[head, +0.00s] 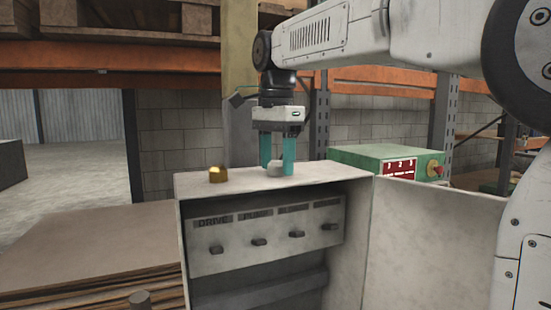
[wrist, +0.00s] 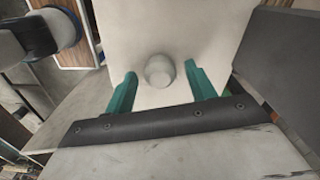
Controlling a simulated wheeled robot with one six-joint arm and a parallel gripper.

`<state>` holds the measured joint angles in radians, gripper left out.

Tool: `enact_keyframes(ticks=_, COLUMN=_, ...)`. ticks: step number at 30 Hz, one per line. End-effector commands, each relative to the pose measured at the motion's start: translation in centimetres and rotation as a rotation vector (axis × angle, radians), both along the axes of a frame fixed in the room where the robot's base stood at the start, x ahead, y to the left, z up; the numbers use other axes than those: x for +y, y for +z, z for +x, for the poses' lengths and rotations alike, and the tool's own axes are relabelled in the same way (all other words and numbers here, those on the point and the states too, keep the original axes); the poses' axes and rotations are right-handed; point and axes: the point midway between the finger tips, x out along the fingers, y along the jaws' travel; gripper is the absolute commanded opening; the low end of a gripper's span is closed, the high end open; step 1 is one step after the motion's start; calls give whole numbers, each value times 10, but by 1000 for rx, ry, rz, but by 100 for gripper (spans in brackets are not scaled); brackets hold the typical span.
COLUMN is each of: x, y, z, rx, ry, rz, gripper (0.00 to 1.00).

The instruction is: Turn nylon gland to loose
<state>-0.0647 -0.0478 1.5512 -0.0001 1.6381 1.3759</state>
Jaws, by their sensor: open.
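The nylon gland (head: 275,169) is a small pale grey, rounded fitting on top of the light grey control cabinet (head: 230,181). In the wrist view the gland (wrist: 160,71) lies between and just beyond the two teal fingertips. My gripper (head: 276,172) points down over the cabinet top, with its fingers on either side of the gland in the head view. The gripper is open, with a visible gap between the gland and each finger in the wrist view (wrist: 163,82). Whether the fingertips touch the cabinet top cannot be told.
A brass fitting (head: 218,175) stands on the cabinet top left of the gland. The cabinet door (head: 435,245) hangs open at right, showing a panel with several switches (head: 265,240). A green box with a red knob (head: 390,160) stands behind. Stacked sheets (head: 90,250) lie at left.

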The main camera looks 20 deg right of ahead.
Motion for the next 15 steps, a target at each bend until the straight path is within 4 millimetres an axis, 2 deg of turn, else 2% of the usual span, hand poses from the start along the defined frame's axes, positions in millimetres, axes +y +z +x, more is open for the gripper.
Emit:
enact_keyframes(ticks=4, x=1, y=0, z=0, rx=0, ry=1, rz=0, gripper=55)
enact_keyframes(ticks=5, x=1, y=0, z=0, rx=0, ry=2, rz=0, gripper=52)
enact_keyframes(ticks=9, x=1, y=0, z=0, rx=0, ry=2, rz=0, gripper=14)
enact_keyframes(ticks=10, x=2, y=0, z=0, rx=0, ry=2, rz=0, gripper=10)
enact_keyframes(ticks=15, x=2, y=0, z=0, rx=0, ry=6, rz=0, gripper=10)
